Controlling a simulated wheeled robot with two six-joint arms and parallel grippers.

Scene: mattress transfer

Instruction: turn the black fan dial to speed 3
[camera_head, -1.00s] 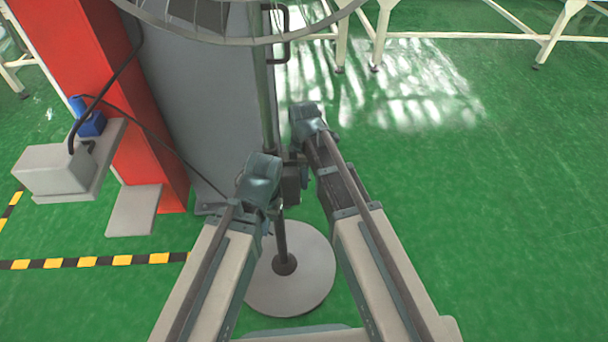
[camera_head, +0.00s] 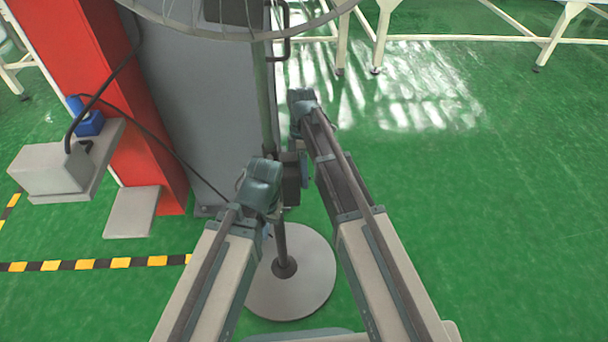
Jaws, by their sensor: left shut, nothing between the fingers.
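The fan stands ahead of me, with its wire cage (camera_head: 270,32) at the top edge, a thin upright pole (camera_head: 281,240) and a round grey base (camera_head: 312,285). A dark control box (camera_head: 291,182) sits on the pole, partly hidden behind my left gripper. I cannot make out the black dial or its setting. My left gripper (camera_head: 262,178) is shut and empty, close to the left side of the box; contact with it cannot be told. My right gripper (camera_head: 302,106) is above and right of the box, beside the pole; its fingers are hidden.
A grey panel (camera_head: 200,110) and a red column (camera_head: 110,85) stand behind and left of the fan. A grey box with a blue plug (camera_head: 90,120) and a cable is at the left. White table frames (camera_head: 460,36) stand at the back. The green floor at right is clear.

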